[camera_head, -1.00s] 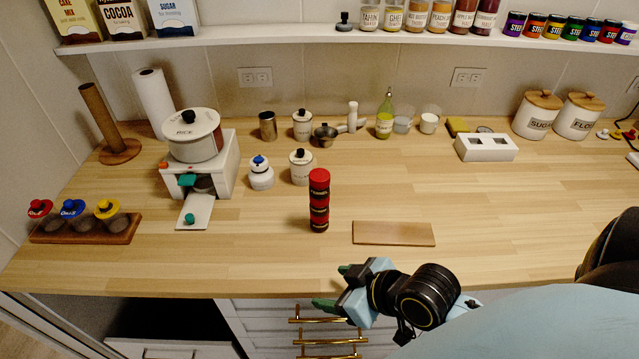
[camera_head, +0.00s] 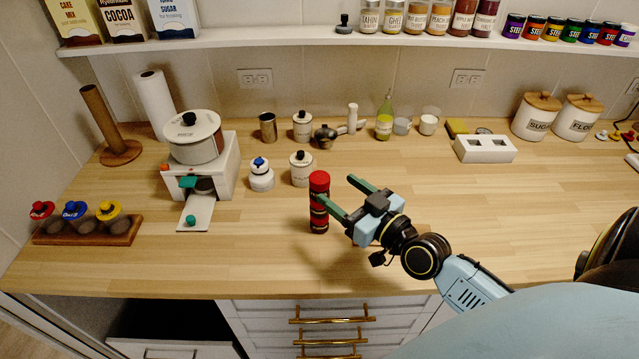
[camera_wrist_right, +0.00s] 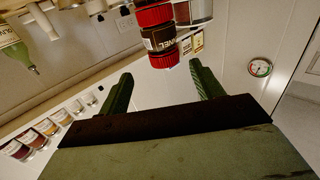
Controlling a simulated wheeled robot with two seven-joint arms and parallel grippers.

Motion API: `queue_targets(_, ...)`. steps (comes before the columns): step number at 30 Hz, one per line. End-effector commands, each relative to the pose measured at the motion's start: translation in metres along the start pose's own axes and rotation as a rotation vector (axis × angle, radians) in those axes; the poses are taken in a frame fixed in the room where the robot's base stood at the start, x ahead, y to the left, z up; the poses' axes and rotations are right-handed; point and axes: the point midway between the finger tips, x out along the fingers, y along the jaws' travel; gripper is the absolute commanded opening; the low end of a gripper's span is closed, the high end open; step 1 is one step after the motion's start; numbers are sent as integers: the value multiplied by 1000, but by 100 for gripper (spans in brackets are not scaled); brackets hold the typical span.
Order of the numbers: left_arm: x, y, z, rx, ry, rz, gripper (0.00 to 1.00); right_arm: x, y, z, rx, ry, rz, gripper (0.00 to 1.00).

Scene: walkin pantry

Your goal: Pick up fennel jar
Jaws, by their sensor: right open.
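A stack of dark jars with red lids (camera_head: 319,222) stands upright on the wooden counter. The top one is the fennel jar (camera_head: 318,188); the right wrist view shows it upside down (camera_wrist_right: 160,40), its label partly readable as ending in "NEL". My right gripper (camera_head: 337,191) is open and empty, just right of the stack, with its fingers pointing left towards it. One finger overlaps the stack in the head view; I cannot tell whether they touch. In the right wrist view the jar lies beyond the fingertips, between their lines. My left gripper is not in view.
A white grinder-like stand (camera_head: 226,160) bears a rice pot (camera_head: 193,138). A shelf (camera_head: 260,38) with jars runs above. The counter's right middle is clear.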

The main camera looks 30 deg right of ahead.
Motion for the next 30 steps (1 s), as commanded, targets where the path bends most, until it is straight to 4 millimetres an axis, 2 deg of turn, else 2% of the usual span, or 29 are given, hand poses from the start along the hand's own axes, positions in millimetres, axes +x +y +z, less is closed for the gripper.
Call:
queue_targets(3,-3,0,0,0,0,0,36,18,0,-1,1,2,0,66)
queue_targets(11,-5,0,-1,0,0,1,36,34,-1,0,1,0,-1,66)
queue_targets(21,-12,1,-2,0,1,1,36,77,-7,2,1,1,0,66)
queue_targets(30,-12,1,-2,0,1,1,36,82,-7,3,0,-1,-2,66)
